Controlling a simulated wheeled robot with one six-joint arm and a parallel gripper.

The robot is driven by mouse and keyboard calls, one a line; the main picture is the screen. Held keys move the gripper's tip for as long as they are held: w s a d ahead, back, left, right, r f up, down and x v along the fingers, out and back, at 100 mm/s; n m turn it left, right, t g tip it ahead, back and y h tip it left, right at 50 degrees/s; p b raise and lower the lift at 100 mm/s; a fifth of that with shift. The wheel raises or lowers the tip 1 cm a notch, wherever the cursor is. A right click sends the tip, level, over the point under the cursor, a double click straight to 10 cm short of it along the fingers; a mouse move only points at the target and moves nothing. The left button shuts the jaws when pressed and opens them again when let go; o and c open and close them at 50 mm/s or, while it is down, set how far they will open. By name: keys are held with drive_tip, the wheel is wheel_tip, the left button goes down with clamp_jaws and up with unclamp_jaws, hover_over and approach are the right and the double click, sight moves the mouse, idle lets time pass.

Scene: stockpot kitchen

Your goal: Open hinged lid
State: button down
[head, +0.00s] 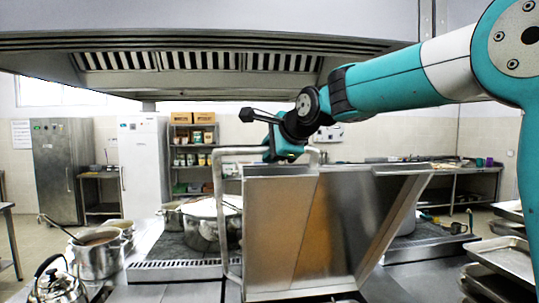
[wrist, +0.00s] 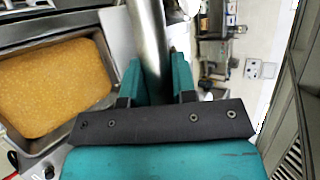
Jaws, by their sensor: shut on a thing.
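The hinged lid (head: 285,225) is a large steel panel with side walls. In the head view it stands raised and steeply tilted, with an orange-brown sheen on its face. A bent steel tube handle (head: 218,180) runs along its left side and across its top. My gripper (head: 283,150) is at the top of this handle. In the wrist view my gripper (wrist: 157,72) is shut around the steel tube (wrist: 148,35), one teal finger on each side. The pan (wrist: 106,55) under the lid shows at the left, uncovered, with yellow-orange contents (wrist: 52,85).
Pots (head: 98,255) and a kettle (head: 58,285) stand at the left, with a covered pot (head: 205,228) behind the lid's left side. Stacked trays (head: 505,257) are at the right. An extractor hood (head: 200,45) hangs overhead, above my arm.

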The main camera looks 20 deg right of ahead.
drive_tip(key=shift+a, duration=0.2)
drive_tip(key=c, duration=0.9)
unclamp_jaws()
drive_tip(key=shift+d, duration=0.1)
drive_tip(key=shift+s+d, duration=0.1)
drive_tip(key=shift+s, duration=0.05)
drive_tip(key=shift+s+r+b, duration=0.15)
drive_tip(key=shift+s+b, duration=0.15)
drive_tip(key=shift+b, duration=0.05)
drive_tip(key=b+v, duration=0.4)
drive_tip(key=v, duration=1.2)
drive_tip(key=shift+s+r, duration=0.15)
drive_tip(key=shift+r, duration=0.15)
drive_tip(key=shift+f, duration=0.1)
